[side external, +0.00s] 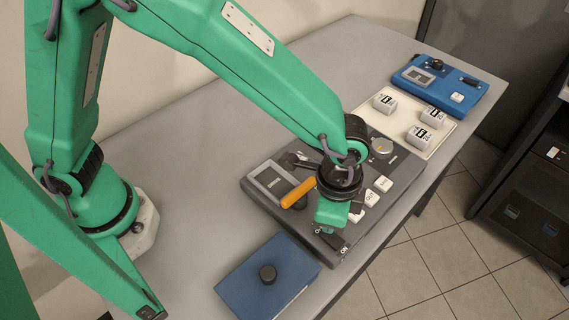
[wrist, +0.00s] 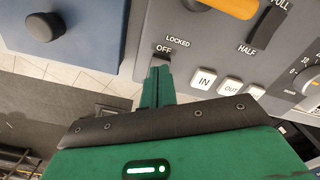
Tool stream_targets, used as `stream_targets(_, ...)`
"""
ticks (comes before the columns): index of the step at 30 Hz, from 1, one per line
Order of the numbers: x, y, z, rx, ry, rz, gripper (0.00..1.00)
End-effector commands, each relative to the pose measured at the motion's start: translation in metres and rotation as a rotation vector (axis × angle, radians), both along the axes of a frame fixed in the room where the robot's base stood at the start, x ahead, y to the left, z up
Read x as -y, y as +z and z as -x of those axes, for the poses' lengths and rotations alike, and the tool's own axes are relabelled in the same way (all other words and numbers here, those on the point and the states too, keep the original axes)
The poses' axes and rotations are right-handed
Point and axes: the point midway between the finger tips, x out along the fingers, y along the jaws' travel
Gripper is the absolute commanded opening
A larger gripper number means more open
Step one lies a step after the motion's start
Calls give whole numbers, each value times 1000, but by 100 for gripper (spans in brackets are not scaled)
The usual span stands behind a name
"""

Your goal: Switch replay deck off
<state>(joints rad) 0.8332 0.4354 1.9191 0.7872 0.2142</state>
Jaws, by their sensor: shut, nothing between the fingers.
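The replay deck is a grey panel (side external: 258,207) in the middle of the bench in the side view, and it also shows in the wrist view (wrist: 215,55). It carries an orange lever (side external: 298,193), white IN and OUT keys and a dial. OFF and LOCKED are printed near its edge in the wrist view; ON shows at its near corner in the side view. My gripper (wrist: 157,84) is shut and empty, with its fingertips just below the OFF label. The fingers hide most of the switch there, so I cannot tell its position or whether they touch it.
A blue box with a black knob (side external: 268,274) stands close beside the deck, nearer the camera. A white tray (side external: 399,132) with three white blocks lies beyond the deck, then a blue device (side external: 462,82). The bench edge (side external: 408,217) runs along the right.

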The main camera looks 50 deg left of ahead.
Motion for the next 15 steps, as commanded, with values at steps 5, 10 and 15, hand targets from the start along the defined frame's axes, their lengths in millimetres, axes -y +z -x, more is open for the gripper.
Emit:
stream_targets(5,0,0,0,0,0,0,0)
stream_targets(10,0,-1,0,0,0,0,0)
stream_targets(15,0,-3,0,0,0,0,0)
